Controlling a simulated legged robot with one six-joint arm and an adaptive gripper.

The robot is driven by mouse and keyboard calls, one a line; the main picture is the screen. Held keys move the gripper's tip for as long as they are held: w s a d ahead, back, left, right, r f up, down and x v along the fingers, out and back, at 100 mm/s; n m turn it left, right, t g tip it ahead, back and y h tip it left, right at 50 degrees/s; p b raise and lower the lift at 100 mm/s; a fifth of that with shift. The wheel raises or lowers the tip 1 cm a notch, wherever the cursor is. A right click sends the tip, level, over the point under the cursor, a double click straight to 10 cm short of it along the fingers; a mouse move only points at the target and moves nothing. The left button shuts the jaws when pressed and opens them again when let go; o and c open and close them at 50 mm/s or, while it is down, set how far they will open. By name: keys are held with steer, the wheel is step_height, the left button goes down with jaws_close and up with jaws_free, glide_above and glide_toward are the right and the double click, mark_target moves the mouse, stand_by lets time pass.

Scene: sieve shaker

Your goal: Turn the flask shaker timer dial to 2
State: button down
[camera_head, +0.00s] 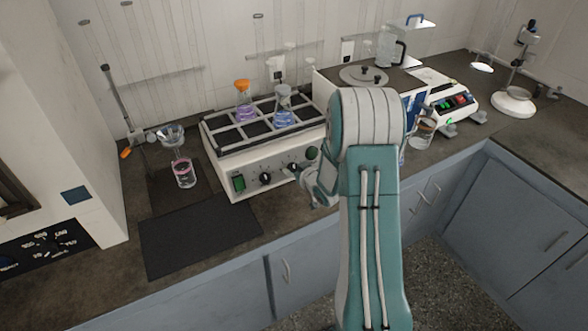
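The flask shaker (222,170) is a white box on the counter with a rack on top. Two flasks stand in the rack, one purple with an orange top (243,108) and one blue (284,114). Its front panel has a green switch (238,183), a black dial (265,178) and a second dial (293,167) further right. Which dial is the timer, and their settings, are too small to read.
A dark mat (195,235) lies clear in front of the shaker. A glass with pink liquid (184,172) stands left of it. A white balance-like device (452,103) and a stand (514,102) are to the right. The counter's front edge runs close below.

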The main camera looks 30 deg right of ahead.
steer(key=shift+n, duration=0.4)
steer(key=shift+c, duration=1.3)
jaws_free()
steer(key=shift+w, duration=0.1)
steer(key=v, duration=1.1)
steer(key=shift+s, duration=0.45)
steer(key=shift+r, duration=0.15)
